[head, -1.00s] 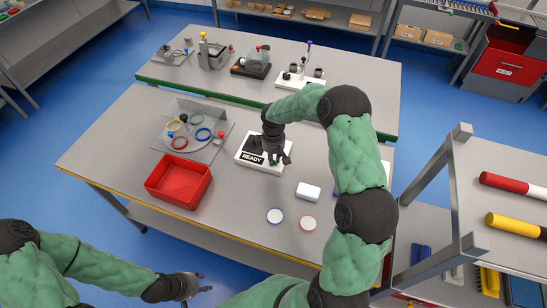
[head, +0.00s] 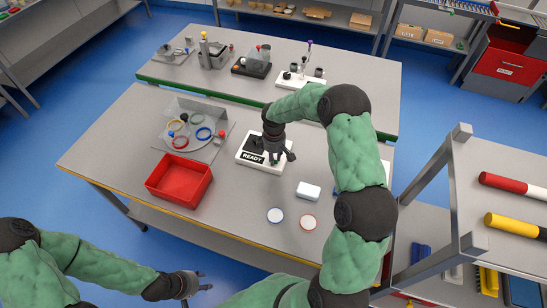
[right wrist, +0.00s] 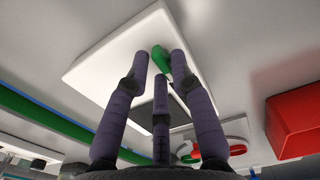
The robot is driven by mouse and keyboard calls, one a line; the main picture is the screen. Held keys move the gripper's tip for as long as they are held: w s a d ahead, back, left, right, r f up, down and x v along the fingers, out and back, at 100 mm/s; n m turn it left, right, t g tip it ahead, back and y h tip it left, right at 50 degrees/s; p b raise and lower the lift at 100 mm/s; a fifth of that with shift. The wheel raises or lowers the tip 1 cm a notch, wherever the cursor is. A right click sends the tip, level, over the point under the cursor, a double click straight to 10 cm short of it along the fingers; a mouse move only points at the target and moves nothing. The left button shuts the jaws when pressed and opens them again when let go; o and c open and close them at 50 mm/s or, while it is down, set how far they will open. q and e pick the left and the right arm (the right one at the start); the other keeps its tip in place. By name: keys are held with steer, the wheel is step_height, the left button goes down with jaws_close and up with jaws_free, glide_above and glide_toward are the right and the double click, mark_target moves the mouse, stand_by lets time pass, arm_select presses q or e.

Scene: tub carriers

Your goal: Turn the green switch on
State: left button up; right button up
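The white panel (head: 249,162) labelled READY lies on the near table, under my right gripper. In the right wrist view the panel (right wrist: 120,52) fills the upper middle, with a dark label patch on it. The green switch (right wrist: 160,57) stands up from it as a small lever, partly hidden by a finger. My right gripper (right wrist: 159,62) has its fingers apart around the green switch; contact is unclear. In the head view my right gripper (head: 278,156) hides the switch. My left gripper (head: 190,285) is open and empty at the lower left, off the table.
A red bin (head: 179,181) and a grey tray with coloured rings (head: 197,134) stand left of the panel. A white block (head: 309,191) and two round discs (head: 275,215) lie in front. A shelf rack (head: 448,165) stands at the right.

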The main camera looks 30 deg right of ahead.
steer(key=shift+o, duration=0.9)
steer(key=shift+r, duration=0.1)
step_height(320, 180, up, 12)
stand_by(0.3)
